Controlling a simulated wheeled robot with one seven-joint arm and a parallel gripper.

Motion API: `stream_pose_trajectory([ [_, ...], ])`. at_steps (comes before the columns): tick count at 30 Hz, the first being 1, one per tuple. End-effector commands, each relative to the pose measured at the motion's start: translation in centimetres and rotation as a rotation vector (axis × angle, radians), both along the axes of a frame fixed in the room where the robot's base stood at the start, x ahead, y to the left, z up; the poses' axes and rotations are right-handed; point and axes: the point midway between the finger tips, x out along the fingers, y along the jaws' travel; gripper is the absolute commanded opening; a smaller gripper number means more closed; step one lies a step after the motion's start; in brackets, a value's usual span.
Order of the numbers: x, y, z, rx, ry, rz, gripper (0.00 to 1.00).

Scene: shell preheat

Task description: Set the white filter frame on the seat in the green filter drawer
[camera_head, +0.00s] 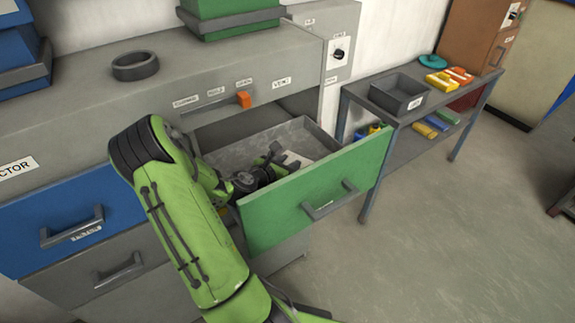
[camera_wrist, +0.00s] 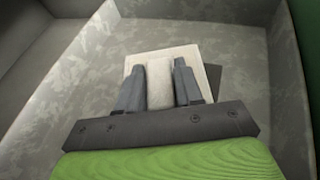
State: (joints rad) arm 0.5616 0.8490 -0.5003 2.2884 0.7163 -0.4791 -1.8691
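The green filter drawer (camera_head: 318,195) is pulled open, and my gripper (camera_head: 275,160) reaches down inside it. The white filter frame (camera_head: 295,159) is partly hidden behind my gripper. In the wrist view it is a pale square plate (camera_wrist: 212,75) with a raised white block in its middle. My gripper's two fingers (camera_wrist: 160,85) stand on both sides of that block and appear to press on it. A dark grey patch (camera_wrist: 214,92), perhaps the seat or a shadow, shows past the plate's right edge. Whether the plate touches the drawer floor (camera_wrist: 90,85) is unclear.
An orange lever (camera_head: 243,99) sits on the cabinet front above the open drawer. A blue drawer (camera_head: 75,225) is shut at left. A dark ring (camera_head: 135,66) lies on the cabinet top. A shelf table (camera_head: 440,100) with a grey bin (camera_head: 398,93) stands at right. The floor there is clear.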

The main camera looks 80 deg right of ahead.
Motion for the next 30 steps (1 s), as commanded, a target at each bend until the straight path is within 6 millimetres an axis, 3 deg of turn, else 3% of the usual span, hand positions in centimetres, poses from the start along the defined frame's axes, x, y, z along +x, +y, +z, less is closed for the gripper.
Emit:
stream_pose_trajectory([
  [1,0.0,0.0,0.0,0.0,0.0,0.0,0.43],
  [4,0.0,0.0,0.1,0.0,0.0,0.0,0.58],
  [14,0.2,0.4,0.3,0.0,0.0,0.002,0.59],
  [17,0.8,1.8,0.9,0.001,0.001,0.005,0.59],
  [25,3.0,8.3,3.8,0.001,0.0,0.008,0.59],
  [30,3.6,10.1,4.4,-0.001,-0.001,0.004,0.59],
])
